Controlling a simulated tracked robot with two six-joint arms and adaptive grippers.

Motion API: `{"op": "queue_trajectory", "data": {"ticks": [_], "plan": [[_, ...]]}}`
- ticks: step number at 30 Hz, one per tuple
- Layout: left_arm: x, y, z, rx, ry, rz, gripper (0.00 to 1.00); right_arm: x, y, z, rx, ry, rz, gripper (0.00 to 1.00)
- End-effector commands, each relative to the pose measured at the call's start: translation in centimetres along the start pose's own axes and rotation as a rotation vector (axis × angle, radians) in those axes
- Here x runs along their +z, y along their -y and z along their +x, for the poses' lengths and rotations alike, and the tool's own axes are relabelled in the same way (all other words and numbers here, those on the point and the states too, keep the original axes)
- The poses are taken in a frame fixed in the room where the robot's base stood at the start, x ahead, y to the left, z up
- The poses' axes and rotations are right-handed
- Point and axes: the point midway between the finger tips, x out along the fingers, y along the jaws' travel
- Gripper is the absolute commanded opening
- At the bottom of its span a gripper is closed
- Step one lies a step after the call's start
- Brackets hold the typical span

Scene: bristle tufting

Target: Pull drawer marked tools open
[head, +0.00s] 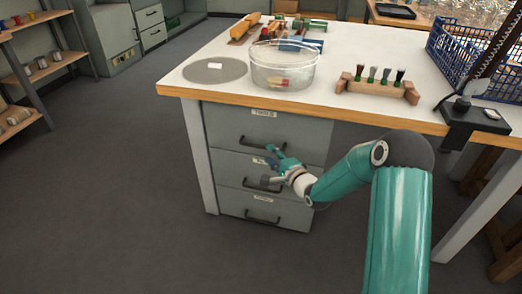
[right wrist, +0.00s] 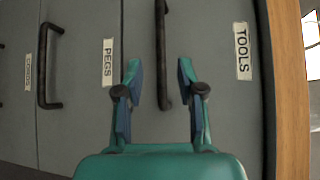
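The tools drawer (head: 225,125) is the top one of the grey drawer unit under the workbench, and it is shut flush. Its white label (head: 264,113) reads TOOLS in the right wrist view (right wrist: 242,50). Its dark bar handle (right wrist: 161,50) runs lengthwise between the spread fingers of my right gripper (right wrist: 160,75) in the wrist view. The gripper (head: 268,164) is open and empty in front of the drawers. I cannot tell how far the fingers are from the handle. My left gripper is not in view.
Below are the pegs drawer (right wrist: 85,120) and a bottom drawer (head: 235,203), both shut. The workbench (head: 350,107) edge overhangs the unit. On it are a clear bowl (head: 300,72), a wooden holder with tufts (head: 376,88) and a blue crate (head: 460,55). The floor left is clear.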

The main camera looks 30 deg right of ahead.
Motion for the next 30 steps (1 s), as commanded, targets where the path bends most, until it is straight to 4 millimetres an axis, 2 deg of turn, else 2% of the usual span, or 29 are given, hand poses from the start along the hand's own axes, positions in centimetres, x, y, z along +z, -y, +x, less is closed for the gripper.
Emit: {"op": "queue_trajectory", "data": {"ticks": [3,9,15,22,23,27,30], "plan": [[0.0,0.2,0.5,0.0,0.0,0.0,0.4,0.1,-0.2,2.5,-0.001,0.002,0.0,0.38],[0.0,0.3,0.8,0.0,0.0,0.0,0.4,0.0,-0.1,5.2,-0.001,0.0,0.0,0.38],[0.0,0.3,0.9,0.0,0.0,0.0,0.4,0.1,-0.1,6.1,0.0,0.0,0.001,0.38],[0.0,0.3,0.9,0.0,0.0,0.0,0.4,0.0,0.0,6.1,0.001,0.0,0.001,0.38],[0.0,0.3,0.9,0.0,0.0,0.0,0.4,0.0,0.0,6.1,0.001,0.0,0.001,0.37],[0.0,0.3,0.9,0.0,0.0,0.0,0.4,0.0,0.0,6.1,0.0,0.0,0.001,0.13],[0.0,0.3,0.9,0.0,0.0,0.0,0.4,0.0,0.0,6.1,0.001,0.0,0.001,0.0]]}}
